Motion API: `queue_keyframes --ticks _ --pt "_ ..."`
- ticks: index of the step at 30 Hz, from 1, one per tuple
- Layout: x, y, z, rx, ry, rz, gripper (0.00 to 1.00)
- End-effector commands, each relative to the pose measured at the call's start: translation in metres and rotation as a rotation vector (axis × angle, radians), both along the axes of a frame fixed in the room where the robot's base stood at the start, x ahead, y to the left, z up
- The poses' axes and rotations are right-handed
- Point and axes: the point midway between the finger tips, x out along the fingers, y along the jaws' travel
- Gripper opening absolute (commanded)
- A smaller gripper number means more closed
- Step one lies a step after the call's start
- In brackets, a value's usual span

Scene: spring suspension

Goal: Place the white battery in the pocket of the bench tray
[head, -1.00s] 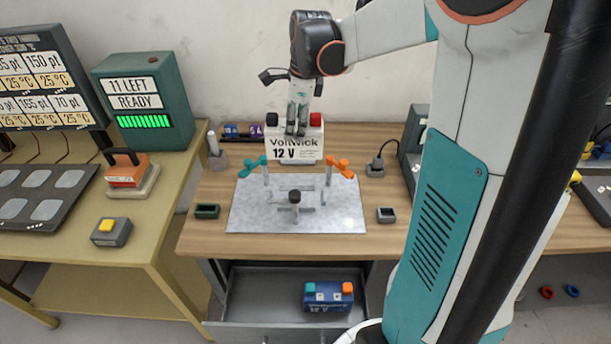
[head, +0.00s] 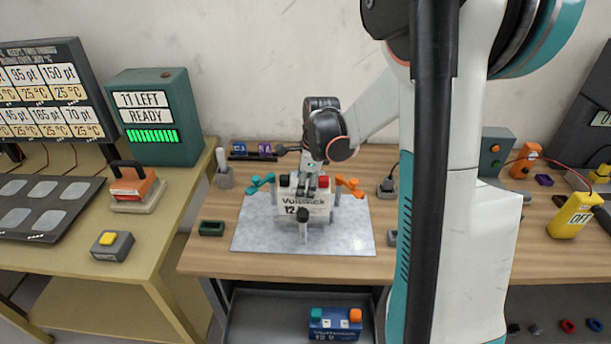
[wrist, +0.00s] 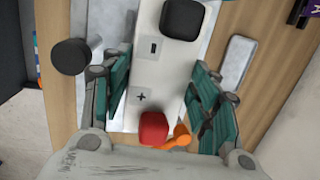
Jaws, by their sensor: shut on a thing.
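The white battery (head: 291,211) has a black and a red terminal on top and "12 V" on its front. My gripper (head: 312,190) is shut on it from above. In the wrist view the green-padded fingers (wrist: 158,100) lie on both sides of the white battery (wrist: 146,72). The battery is upright over the middle of the grey bench tray (head: 258,240), between the teal clamp (head: 261,182) and the orange clamp (head: 350,186). The battery hides the pocket, and I cannot tell whether it touches the tray. A dark-topped post (head: 303,222) stands in front of it.
A blue battery (head: 335,324) lies in the open drawer below. A green holder (head: 211,228) sits left of the tray, and a corded plug (head: 387,187) right of it. My arm column hides part of the bench's right side.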

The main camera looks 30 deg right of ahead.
Motion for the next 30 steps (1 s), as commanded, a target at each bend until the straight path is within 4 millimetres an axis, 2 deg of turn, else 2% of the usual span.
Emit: queue_keyframes --ticks 8,18,29,30 --pt "0.001 0.0 -0.01 0.0 -0.001 0.0 0.0" --pt "0.001 0.0 -0.045 0.0 -0.001 0.0 0.0" --pt "0.0 0.0 -0.048 0.0 -0.001 0.0 0.0" --pt "0.0 0.0 -0.049 0.0 0.0 0.0 0.64"
